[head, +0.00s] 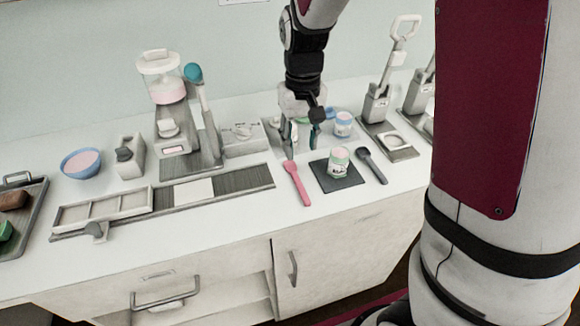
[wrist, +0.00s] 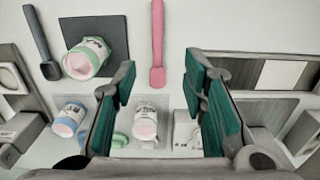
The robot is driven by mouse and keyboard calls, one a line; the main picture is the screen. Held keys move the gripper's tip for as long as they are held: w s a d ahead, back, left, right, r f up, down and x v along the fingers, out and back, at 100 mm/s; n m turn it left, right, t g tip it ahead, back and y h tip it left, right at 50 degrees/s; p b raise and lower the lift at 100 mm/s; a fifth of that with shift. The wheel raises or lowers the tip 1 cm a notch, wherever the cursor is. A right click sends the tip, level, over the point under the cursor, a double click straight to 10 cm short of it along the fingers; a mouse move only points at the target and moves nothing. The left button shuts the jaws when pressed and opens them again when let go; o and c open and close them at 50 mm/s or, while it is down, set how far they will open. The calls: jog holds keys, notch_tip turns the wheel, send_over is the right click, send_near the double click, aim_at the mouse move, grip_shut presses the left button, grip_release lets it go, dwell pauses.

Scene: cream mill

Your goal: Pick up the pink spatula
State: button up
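The pink spatula (head: 297,184) lies flat on the white counter, left of the dark square mat (head: 324,180). In the wrist view the pink spatula (wrist: 157,40) runs down from the top edge, its broader end nearest my fingers. My gripper (head: 301,140) is above the counter, behind the spatula's far end. In the wrist view my gripper (wrist: 157,82) is open, with teal-padded fingers wide apart and nothing between them touching. The spatula's broad end lies beyond the gap between the fingertips.
A green-labelled jar (head: 339,160) stands on the mat, with a dark grey spatula (head: 372,165) to its right. A blue-labelled jar (head: 343,124) stands behind. Another pink-filled jar (wrist: 147,122) shows between my fingers. A slotted board (head: 215,187) lies left of the spatula.

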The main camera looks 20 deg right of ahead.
send_over(300, 186)
notch_tip(300, 186, down, 9)
jog(key=shift+s+a+r, duration=0.1)
jog(key=f, duration=0.5)
jog(key=shift+d+p, duration=0.2)
jog(key=shift+p, duration=0.1)
grip_shut()
